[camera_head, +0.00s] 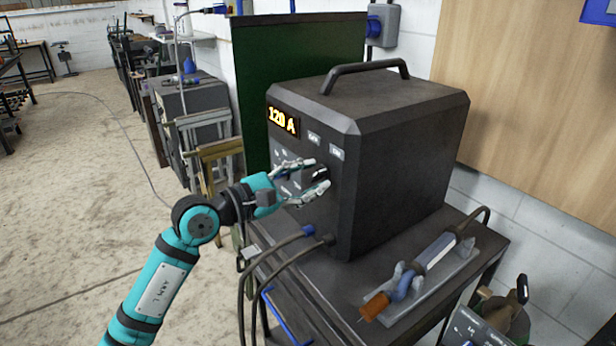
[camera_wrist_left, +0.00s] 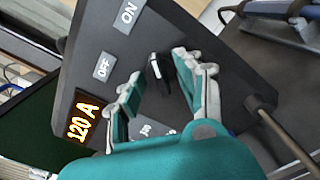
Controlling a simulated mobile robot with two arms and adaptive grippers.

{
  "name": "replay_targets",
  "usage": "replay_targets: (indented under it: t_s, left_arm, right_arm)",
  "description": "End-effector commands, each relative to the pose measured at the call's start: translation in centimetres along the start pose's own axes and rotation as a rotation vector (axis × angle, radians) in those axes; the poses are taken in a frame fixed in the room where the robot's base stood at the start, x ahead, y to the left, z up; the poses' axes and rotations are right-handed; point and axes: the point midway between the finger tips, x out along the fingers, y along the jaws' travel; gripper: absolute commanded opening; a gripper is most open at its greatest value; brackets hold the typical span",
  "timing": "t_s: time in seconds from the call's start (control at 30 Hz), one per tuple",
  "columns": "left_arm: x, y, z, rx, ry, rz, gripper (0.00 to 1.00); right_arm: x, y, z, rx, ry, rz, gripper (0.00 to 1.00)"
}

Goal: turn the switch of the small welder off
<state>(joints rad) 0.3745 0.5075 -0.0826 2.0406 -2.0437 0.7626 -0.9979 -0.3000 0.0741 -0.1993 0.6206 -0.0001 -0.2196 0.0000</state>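The dark grey welder (camera_head: 400,135) stands on a metal cart, its lit display (camera_head: 283,120) reading 120 A. Its front has an OFF label (camera_wrist_left: 103,68) and an ON label (camera_wrist_left: 129,15). The black switch knob (camera_wrist_left: 161,70), with a light mark, sits near these labels; I cannot tell surely which one it points at. My left gripper (camera_head: 322,178) is at the front panel with its fingers apart, one on each side of the knob. In the left wrist view (camera_wrist_left: 157,75) gaps show between fingers and knob.
Cables (camera_head: 290,243) leave the welder's lower front. A torch (camera_head: 430,255) lies in a holder on the cart top (camera_head: 480,262), right of the welder. A green panel (camera_head: 290,60) stands behind. Floor is open at left.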

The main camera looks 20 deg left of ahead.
Motion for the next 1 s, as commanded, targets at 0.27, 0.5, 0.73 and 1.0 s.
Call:
replay_targets:
  t_s: [0.27, 0.5, 0.73, 1.0]
  left_arm:
    - [0.0, 0.0, 0.0, 0.000, 0.000, 0.000, 0.02]
    - [-0.1, 0.0, 0.0, -0.002, 0.000, 0.000, 0.00]
    - [-0.1, 0.1, 0.1, -0.044, 0.000, 0.000, 0.00]
    - [-0.1, 0.2, 0.2, -0.213, 0.001, -0.001, 0.00]
  right_arm:
    - [0.0, 0.5, 0.1, -0.003, -0.001, 0.005, 0.56]
    - [0.0, 0.6, 0.1, -0.004, -0.002, 0.007, 0.56]
    - [-0.4, 0.6, 0.1, -0.004, -0.002, 0.007, 0.56]
    - [-1.8, 0.6, 0.0, -0.004, -0.002, 0.007, 0.56]
